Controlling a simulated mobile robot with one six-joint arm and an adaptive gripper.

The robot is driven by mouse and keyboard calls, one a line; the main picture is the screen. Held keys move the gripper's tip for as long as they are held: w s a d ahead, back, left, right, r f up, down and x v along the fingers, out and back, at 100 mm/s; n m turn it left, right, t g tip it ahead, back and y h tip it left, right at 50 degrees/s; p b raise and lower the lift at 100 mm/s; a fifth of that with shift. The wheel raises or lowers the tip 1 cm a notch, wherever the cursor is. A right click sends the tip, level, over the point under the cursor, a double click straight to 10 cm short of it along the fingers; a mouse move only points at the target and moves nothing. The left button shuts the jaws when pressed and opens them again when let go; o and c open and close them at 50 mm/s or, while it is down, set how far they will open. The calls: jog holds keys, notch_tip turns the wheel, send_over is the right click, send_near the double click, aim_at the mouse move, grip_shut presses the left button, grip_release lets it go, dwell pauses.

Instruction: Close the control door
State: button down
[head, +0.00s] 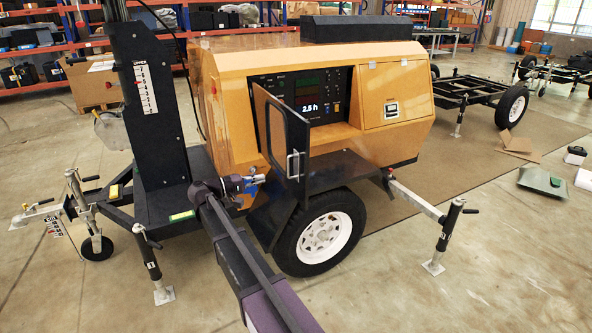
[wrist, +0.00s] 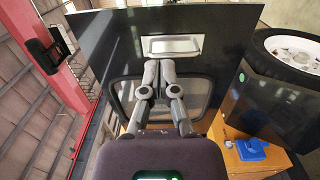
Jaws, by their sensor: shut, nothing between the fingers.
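The control door (head: 277,132) is a dark panel standing open from the left side of the control recess on the yellow light tower (head: 235,80). Its silver handle (head: 293,164) is near the free edge. In the wrist view the door (wrist: 220,35) fills much of the picture, with the handle (wrist: 172,46) above and a framed window behind the fingers. My gripper (wrist: 158,66) is shut and empty, its tips in front of the door just below the handle. I cannot tell whether they touch it. In the head view my gripper (head: 240,184) is left of the door.
The control panel (head: 303,95) with its lit display, reading 2.5 h, is exposed. A blue latch-like part (wrist: 252,149) is on the yellow body near my gripper. The wheel (head: 322,238) and stabiliser legs (head: 450,232) stick out below. Open floor lies at the front right.

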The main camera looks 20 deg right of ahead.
aim_at(305, 169)
jog(key=shift+d, duration=0.15)
jog(key=d, duration=1.3)
jog(key=shift+s+d, duration=0.1)
jog(key=shift+d, duration=0.25)
